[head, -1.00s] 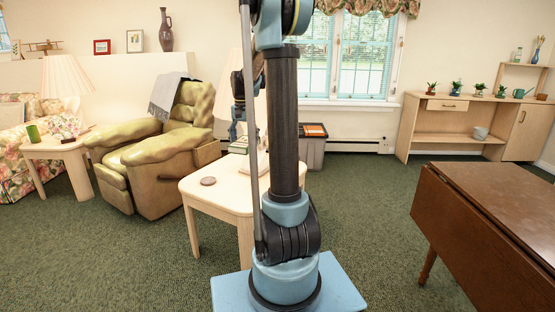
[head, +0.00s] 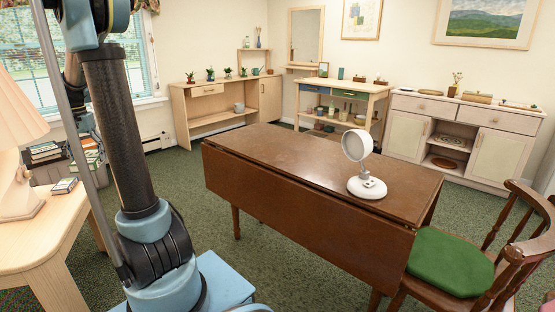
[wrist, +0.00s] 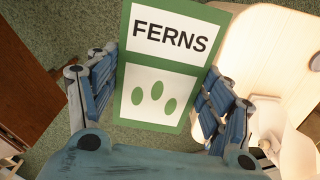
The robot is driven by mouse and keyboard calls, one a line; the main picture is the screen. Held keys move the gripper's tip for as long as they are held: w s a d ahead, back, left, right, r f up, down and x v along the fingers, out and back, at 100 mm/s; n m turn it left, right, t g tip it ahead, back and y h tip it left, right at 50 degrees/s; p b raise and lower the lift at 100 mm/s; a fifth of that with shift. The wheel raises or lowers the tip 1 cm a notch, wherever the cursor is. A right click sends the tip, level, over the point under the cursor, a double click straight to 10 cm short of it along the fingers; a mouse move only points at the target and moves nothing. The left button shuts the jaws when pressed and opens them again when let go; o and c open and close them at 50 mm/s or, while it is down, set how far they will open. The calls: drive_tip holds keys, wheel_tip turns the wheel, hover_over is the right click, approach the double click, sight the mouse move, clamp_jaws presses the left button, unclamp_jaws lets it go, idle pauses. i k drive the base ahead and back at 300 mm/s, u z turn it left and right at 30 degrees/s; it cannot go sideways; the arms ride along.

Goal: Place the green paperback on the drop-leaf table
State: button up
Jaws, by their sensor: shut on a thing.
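The green paperback (wrist: 163,62), with "FERNS" and leaf shapes on its pale panels, is in the wrist view. My gripper (wrist: 158,72) is shut on it, with one blue finger at each side edge. In the head view my arm stands at the left, and I cannot make out the paperback there. The drop-leaf table (head: 290,158), dark brown with its near leaf hanging down, stands in the middle of the head view, right of my arm. A white round-headed lamp (head: 366,187) stands on its right part.
A chair with a green cushion (head: 450,262) stands at the table's right end. A pale side table (head: 40,240) with a lamp (head: 18,190) and a small book (head: 64,186) is at the left. The table's left and middle top is bare.

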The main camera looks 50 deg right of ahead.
sight(318, 156)
drive_tip(key=z, duration=0.6)
drive_tip(key=k, duration=0.85)
drive_tip(key=z, duration=1.35)
drive_tip(key=i, duration=1)
drive_tip(key=u, duration=0.1)
